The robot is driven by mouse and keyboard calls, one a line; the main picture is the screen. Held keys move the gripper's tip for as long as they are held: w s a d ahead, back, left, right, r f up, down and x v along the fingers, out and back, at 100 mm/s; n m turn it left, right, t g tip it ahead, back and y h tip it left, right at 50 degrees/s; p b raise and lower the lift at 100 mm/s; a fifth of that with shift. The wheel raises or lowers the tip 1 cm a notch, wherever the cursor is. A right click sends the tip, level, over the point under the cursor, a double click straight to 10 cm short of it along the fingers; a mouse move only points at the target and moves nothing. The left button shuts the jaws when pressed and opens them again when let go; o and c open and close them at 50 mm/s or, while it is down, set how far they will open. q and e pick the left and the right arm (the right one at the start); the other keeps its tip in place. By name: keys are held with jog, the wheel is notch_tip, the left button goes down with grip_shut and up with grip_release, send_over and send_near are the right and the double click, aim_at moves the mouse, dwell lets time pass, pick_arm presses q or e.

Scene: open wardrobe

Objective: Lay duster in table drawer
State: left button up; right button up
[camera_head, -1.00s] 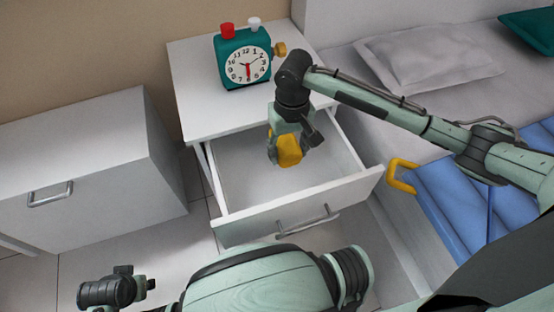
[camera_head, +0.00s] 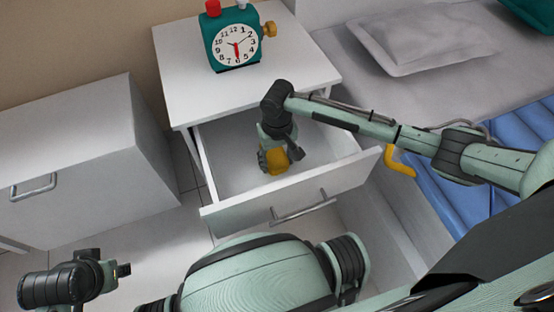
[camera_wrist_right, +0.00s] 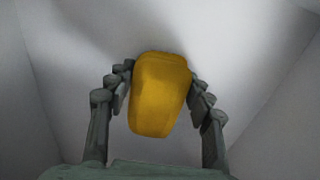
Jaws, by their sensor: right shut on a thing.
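The yellow duster (camera_head: 277,161) is held in my right gripper (camera_head: 274,158), inside the open table drawer (camera_head: 232,217). In the right wrist view the duster (camera_wrist_right: 160,95) sits between the two fingers of the right gripper (camera_wrist_right: 160,88), which touch its sides. The pale drawer floor shows behind it; whether the duster touches the floor I cannot tell. The drawer is pulled out from the white table (camera_head: 205,105) and otherwise looks empty. My left gripper (camera_head: 122,271) is at the lower left, away from the drawer; its jaw opening is too small to judge.
A teal alarm clock (camera_head: 234,42) stands on the table top. A white cabinet (camera_head: 85,165) is at the left. A bed with a grey pillow (camera_head: 405,42) and blue cloth (camera_head: 480,185) is at the right. A yellow curved handle (camera_head: 398,163) lies beside the drawer's right corner.

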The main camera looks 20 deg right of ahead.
aim_at(277, 158)
pick_arm(q)
jog(key=shift+r, duration=0.1)
pick_arm(e)
jog(key=o, duration=1.1)
pick_arm(q)
jog(key=shift+s+f, duration=0.1)
jog(key=shift+f, duration=0.3)
pick_arm(e)
jog(key=shift+r, duration=0.6)
pick_arm(q)
jog(key=x, duration=0.1)
jog(key=p+x, duration=0.1)
jog(key=x, duration=0.1)
jog(key=p+x, duration=0.1)
jog(key=shift+s+d+f, duration=0.1)
jog(key=shift+d+f, duration=0.15)
jog(key=shift+d, duration=0.1)
pick_arm(e)
notch_tip(277, 158, up, 11)
